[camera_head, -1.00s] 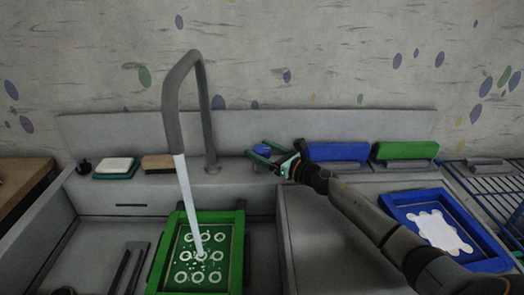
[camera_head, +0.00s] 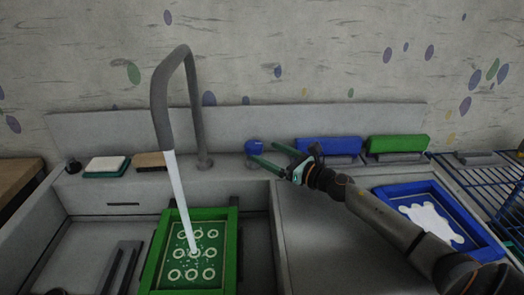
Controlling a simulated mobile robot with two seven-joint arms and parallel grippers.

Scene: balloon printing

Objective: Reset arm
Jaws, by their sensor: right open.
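My right arm comes in from the right, and its gripper (camera_head: 262,153) is over the back ledge of the sink unit. Its two green fingers are spread apart with nothing between them that I can make out. My left gripper is not in view.
Water runs from the grey tap (camera_head: 160,95) onto a green framed screen (camera_head: 231,250) in the sink. A blue squeegee (camera_head: 328,146) and a green squeegee (camera_head: 397,144) stand behind my right arm.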

